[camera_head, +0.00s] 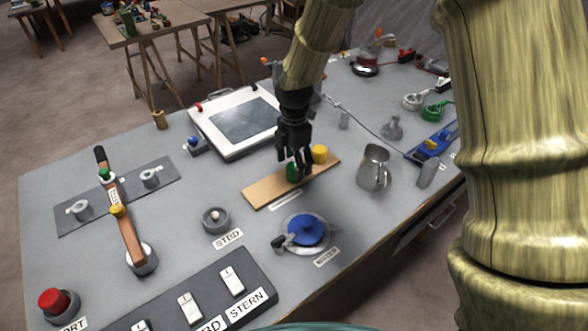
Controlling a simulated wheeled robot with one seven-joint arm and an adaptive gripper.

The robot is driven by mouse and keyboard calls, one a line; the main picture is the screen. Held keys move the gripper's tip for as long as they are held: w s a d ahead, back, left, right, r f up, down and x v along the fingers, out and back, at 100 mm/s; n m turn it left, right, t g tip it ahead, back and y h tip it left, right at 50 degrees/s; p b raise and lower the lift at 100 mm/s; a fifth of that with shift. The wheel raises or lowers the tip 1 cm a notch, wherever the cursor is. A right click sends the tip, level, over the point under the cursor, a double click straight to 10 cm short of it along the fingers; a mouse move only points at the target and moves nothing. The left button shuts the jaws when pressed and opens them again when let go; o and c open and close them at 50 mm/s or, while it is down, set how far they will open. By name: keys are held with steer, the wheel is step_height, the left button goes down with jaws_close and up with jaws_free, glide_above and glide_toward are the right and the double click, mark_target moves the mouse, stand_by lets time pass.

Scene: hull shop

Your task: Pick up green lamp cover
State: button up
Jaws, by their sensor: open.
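The green lamp cover (292,172) stands on a tan wooden board (264,193) near the middle of the table. My gripper (294,168) is right over it, pointing down, with its dark fingers open and reaching down around the cover. The fingers hide part of the cover, and I cannot tell whether they touch it. A yellow cover (320,153) stands on the same board, just right of my gripper.
A white framed panel (240,122) lies behind the board. A metal jug (374,168) stands to the right, and a blue round valve (305,230) sits in front. A wooden lever (125,220) rises at left.

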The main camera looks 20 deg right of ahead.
mark_target(294, 165)
steer(key=shift+w+f, duration=0.15)
steer(key=shift+f, duration=0.6)
steer(key=shift+w+f, duration=0.1)
steer(key=shift+f, duration=0.65)
steer(key=shift+s+r, duration=0.15)
steer(key=shift+s, duration=0.05)
steer(key=c, duration=1)
steer(key=shift+w, duration=0.1)
